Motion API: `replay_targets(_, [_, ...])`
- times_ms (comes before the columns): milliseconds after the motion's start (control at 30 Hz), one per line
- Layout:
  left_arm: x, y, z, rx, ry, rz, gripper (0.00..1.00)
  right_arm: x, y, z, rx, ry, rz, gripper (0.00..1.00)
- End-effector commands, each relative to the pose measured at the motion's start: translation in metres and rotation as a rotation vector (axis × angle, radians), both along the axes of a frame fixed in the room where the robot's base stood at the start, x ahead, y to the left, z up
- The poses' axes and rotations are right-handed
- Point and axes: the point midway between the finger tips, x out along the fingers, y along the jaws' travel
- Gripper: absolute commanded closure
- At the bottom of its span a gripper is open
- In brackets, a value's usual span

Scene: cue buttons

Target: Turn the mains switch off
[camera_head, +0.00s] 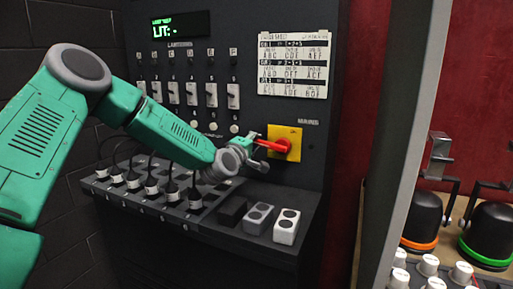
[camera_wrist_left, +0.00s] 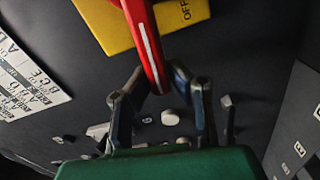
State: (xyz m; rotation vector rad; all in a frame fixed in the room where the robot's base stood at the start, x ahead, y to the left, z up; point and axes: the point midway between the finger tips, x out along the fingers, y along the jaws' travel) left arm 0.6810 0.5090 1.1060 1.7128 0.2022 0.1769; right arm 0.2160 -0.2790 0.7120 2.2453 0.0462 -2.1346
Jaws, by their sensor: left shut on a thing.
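The mains switch has a red lever handle (camera_head: 271,145) on a yellow plate (camera_head: 292,134), on the dark panel's right side. In the head view the handle points left, roughly level. My left gripper (camera_head: 257,142) is at the handle's free end. In the left wrist view the red handle (camera_wrist_left: 148,45) runs down between the fingers of my left gripper (camera_wrist_left: 161,80), which is shut on it. The yellow plate (camera_wrist_left: 105,28) lies behind it, with the word OFF beside the handle. My right gripper is in neither view.
Small switches (camera_head: 212,95), a lit display (camera_head: 181,25) and a printed chart (camera_head: 295,64) are on the panel. A grey partition (camera_head: 405,130) stands right.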

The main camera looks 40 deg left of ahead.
Motion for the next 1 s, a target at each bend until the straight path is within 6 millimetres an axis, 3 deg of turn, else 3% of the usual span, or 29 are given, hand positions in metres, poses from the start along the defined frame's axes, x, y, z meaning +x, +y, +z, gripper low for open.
replay_targets(33, [-0.002, -0.002, -0.014, -0.026, 0.011, -0.007, 1.0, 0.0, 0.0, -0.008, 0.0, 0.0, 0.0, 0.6])
replay_targets(200, [-0.002, -0.002, -0.019, -0.101, -0.007, -0.007, 1.0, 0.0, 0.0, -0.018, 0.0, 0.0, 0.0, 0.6])
replay_targets(900, [-0.002, -0.002, -0.022, -0.166, -0.019, -0.006, 1.0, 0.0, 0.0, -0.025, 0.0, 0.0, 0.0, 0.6])
replay_targets(933, [-0.002, -0.002, -0.022, -0.166, -0.019, -0.006, 0.75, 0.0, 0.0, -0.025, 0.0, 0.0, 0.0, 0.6])
replay_targets(967, [-0.002, -0.002, -0.022, -0.166, -0.02, -0.005, 0.64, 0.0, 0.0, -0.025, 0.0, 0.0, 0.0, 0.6])
replay_targets(1000, [-0.002, -0.001, -0.021, -0.166, -0.021, -0.006, 0.64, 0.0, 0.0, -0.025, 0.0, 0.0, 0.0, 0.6])
